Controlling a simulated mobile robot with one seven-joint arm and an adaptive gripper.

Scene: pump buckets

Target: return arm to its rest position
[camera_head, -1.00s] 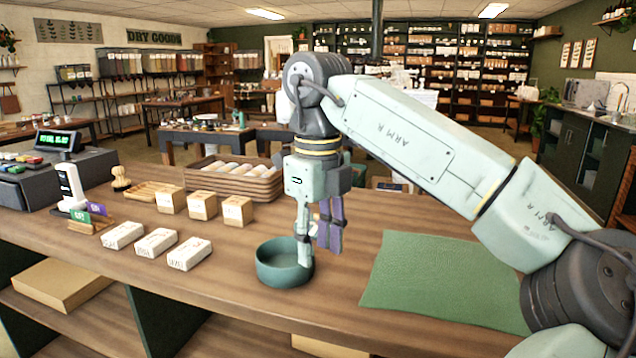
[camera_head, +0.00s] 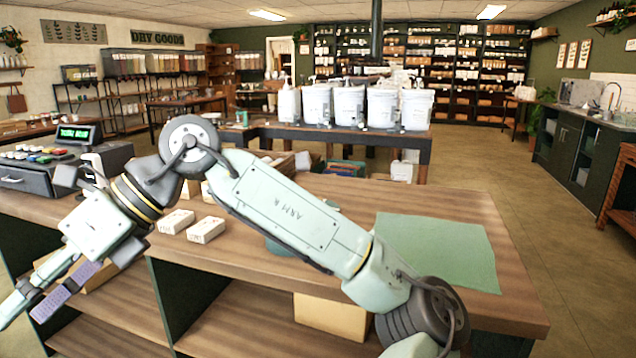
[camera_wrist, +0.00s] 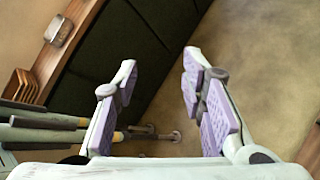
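My gripper (camera_head: 22,308) is at the lower left of the head view, held out past the near side of the counter, pointing down and to the left. In the wrist view its two purple-padded fingers (camera_wrist: 160,60) are spread apart with nothing between them, above the bare floor. My arm crosses the counter from lower right to left with its elbow raised. The green bowl (camera_head: 281,246) stands on the counter, mostly hidden behind my arm.
The wooden counter (camera_head: 350,190) holds a green mat (camera_head: 435,248), small white packets (camera_head: 206,230) and a register (camera_head: 50,165). White pump buckets (camera_head: 350,105) stand on the back table. In the wrist view the dark counter front (camera_wrist: 125,45) is close beside my fingers.

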